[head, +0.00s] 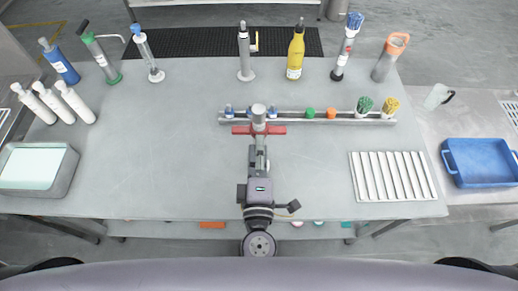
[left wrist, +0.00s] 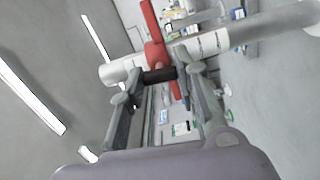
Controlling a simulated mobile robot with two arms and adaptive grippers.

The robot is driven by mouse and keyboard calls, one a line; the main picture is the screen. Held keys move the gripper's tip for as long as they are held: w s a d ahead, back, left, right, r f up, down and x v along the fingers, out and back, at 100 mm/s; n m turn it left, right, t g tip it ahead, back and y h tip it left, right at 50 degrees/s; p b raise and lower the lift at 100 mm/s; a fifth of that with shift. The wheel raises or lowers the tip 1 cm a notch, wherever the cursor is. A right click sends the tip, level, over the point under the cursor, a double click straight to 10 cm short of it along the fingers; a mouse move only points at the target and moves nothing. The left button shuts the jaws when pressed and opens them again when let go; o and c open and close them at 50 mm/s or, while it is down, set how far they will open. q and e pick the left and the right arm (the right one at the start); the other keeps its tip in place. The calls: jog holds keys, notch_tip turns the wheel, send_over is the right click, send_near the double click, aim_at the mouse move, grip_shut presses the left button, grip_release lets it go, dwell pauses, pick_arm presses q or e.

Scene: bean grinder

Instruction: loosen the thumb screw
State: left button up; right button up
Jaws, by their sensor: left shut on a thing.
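A red crossbar (head: 272,130) with a grey upright cylinder (head: 258,111) stands at the middle of the table, by the left part of a metal rail. In the left wrist view the red part (left wrist: 153,53) crosses a pale horizontal tube (left wrist: 208,46). A short dark knob (left wrist: 159,75), which looks like the thumb screw, sticks out below the red part towards me. My left gripper (left wrist: 161,73) is shut on this knob, one fingertip at each end. In the head view my left gripper (head: 259,141) reaches up to the red bar and hides the knob. My right gripper is not in view.
The metal rail (head: 350,121) holds several small coloured items. Bottles and tools, including a yellow bottle (head: 296,52), stand along the back. A slatted rack (head: 392,177) lies at right, a blue bin (head: 480,162) beyond it, a grey tray (head: 68,172) at left. The table's left middle is clear.

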pick_arm(q)
jog(key=shift+n, duration=0.6)
jog(key=o, duration=1.2)
jog(key=s, duration=1.2)
